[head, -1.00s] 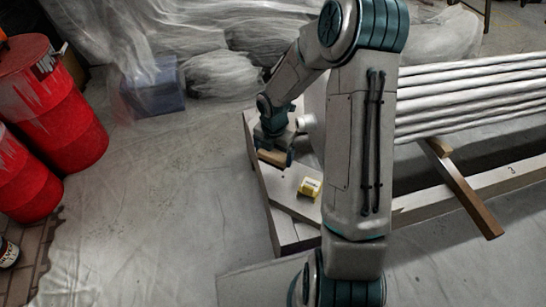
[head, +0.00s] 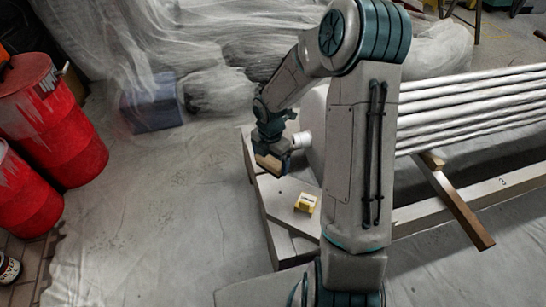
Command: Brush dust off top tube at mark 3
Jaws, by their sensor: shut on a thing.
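A bundle of long pale tubes (head: 470,108) runs from behind my arm to the right edge. The top tube (head: 480,80) lies along its far upper side and looks whitish. A "3" mark (head: 503,181) shows on the long pale beam in front of the bundle. My gripper (head: 270,158) is at the left end of the bench, left of the tubes' near end and well away from the mark. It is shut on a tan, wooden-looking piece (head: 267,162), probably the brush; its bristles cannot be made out. My arm hides the middle of the scene.
A small yellow-and-white block (head: 306,203) sits on the pale bench (head: 282,190). A brown wooden bar (head: 458,207) sticks out under the tubes. Red drums (head: 55,125) stand left. A blue crate (head: 153,104) lies under plastic sheeting. The floor at left centre is clear.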

